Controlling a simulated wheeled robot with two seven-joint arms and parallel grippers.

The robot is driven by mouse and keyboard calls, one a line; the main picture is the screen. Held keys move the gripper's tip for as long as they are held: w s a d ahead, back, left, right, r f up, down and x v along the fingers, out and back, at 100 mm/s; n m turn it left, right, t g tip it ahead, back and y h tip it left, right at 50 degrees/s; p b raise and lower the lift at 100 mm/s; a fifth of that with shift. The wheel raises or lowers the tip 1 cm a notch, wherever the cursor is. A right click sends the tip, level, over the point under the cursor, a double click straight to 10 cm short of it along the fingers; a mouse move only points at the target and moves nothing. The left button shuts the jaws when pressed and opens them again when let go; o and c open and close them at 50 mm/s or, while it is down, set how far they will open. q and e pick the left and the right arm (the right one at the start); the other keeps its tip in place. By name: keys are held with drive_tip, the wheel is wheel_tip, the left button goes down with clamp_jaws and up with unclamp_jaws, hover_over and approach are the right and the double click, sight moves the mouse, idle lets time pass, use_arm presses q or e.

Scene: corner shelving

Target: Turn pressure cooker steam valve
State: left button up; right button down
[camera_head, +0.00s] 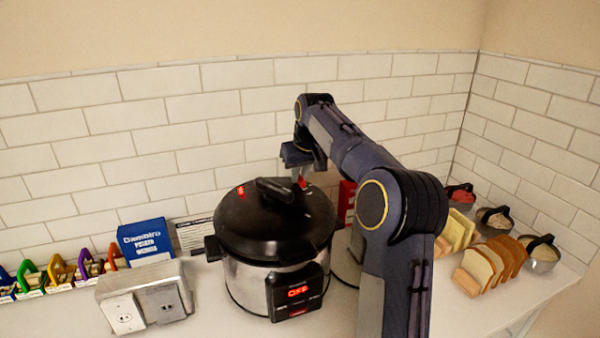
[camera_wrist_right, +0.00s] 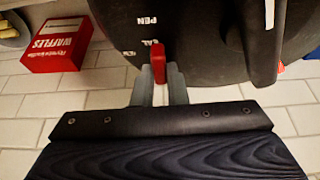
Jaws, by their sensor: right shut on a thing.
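The pressure cooker (camera_head: 272,235) stands on the counter with its black lid closed and a red "OFF" display on its front. The red steam valve (camera_wrist_right: 158,62) sits at the lid's rim, near printed labels such as "PEN". My right gripper (camera_wrist_right: 160,80) is shut on the red valve in the right wrist view. In the head view my right gripper (camera_head: 301,175) reaches over the back right of the lid, where the valve is only a small red spot. My left gripper is not in view.
A red waffles box (camera_wrist_right: 57,42) stands beside the cooker. A blue potato box (camera_head: 145,241) and a grey outlet box (camera_head: 145,293) are on the left. Sliced bread (camera_head: 483,268) and several bowls are on the right. The tiled wall is close behind.

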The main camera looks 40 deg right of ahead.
drive_tip(key=n+p, duration=0.1)
drive_tip(key=n+y+p, duration=0.1)
drive_tip(key=shift+d+r+n, duration=0.15)
drive_tip(key=shift+d+n, duration=0.1)
drive_tip(key=shift+n, duration=0.05)
drive_tip(key=shift+d+n+y+p, duration=0.25)
drive_tip(key=shift+n+p, duration=0.35)
drive_tip(key=shift+n, duration=0.3)
drive_tip(key=n, duration=0.1)
drive_tip(key=n+y, duration=0.1)
drive_tip(key=n, duration=0.1)
drive_tip(key=n+y, duration=0.1)
drive_tip(key=n, duration=0.1)
drive_tip(key=shift+w+d+f+g, duration=0.15)
drive_tip(key=shift+d+f+g, duration=0.1)
drive_tip(key=shift+d+g, duration=0.05)
drive_tip(key=c, duration=1.4)
unclamp_jaws()
drive_tip(key=shift+c, duration=0.2)
drive_tip(key=shift+r, duration=0.15)
drive_tip(key=v, duration=0.7)
drive_tip(key=shift+r, duration=0.25)
